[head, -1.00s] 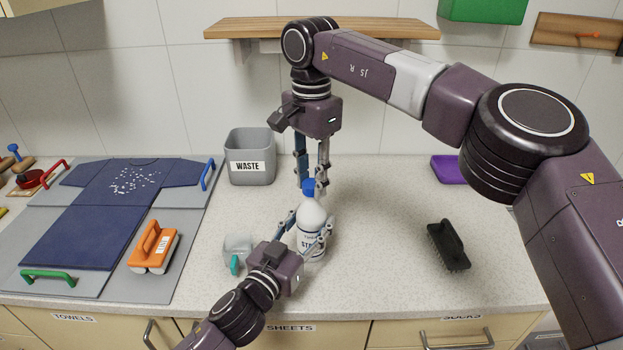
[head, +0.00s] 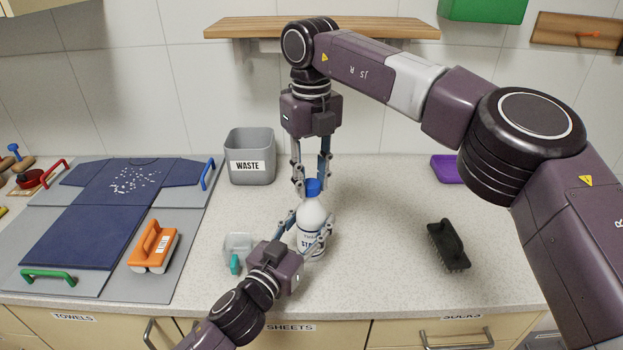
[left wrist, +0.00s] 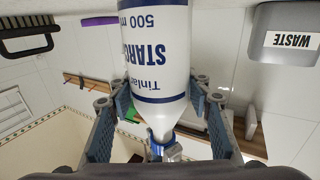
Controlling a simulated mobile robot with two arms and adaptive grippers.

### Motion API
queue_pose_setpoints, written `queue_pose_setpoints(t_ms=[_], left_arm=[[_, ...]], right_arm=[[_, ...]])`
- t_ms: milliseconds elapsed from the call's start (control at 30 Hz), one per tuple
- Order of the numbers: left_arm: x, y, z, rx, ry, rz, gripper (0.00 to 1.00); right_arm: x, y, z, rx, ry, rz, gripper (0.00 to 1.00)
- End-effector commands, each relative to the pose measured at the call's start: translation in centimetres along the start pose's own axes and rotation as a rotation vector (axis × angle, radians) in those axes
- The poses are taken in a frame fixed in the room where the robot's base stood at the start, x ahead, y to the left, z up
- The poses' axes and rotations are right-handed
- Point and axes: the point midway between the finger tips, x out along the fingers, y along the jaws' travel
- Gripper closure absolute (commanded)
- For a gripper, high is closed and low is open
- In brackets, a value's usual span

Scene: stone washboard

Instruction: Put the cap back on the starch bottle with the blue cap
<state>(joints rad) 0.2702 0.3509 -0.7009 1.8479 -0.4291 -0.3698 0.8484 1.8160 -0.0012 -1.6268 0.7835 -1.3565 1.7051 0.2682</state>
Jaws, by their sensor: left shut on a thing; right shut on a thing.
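The white starch bottle (head: 312,218) stands upright on the counter in the head view. It also shows upside down in the left wrist view (left wrist: 158,75), with its label readable as starch, 500 ml. My left gripper (head: 308,232) is shut on the bottle's body from the front left. The blue cap (head: 312,187) is at the top of the bottle's neck. My right gripper (head: 312,184) points down from above and is shut on the cap. The cap looks upright over the neck; whether it is fully seated I cannot tell.
A grey waste bin (head: 250,158) stands behind left, a black brush (head: 447,246) lies right.

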Motion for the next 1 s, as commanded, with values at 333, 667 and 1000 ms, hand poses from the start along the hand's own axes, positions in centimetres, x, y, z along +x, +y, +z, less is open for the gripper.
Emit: queue_pose_setpoints(t_ms=[333, 667, 1000], left_arm=[[0.00, 0.02, 0.02, 0.001, 0.000, 0.000, 1.00], [-0.01, 0.05, 0.02, 0.001, 0.000, 0.001, 1.00], [-0.01, 0.03, 0.02, 0.001, 0.000, 0.001, 1.00]], right_arm=[[0.03, 0.08, 0.07, 0.589, -0.002, 0.002, 1.00], [0.01, 0.06, 0.08, 0.574, -0.002, 0.001, 0.56], [-0.87, 0.03, 0.13, 0.574, -0.005, 0.000, 0.56]])
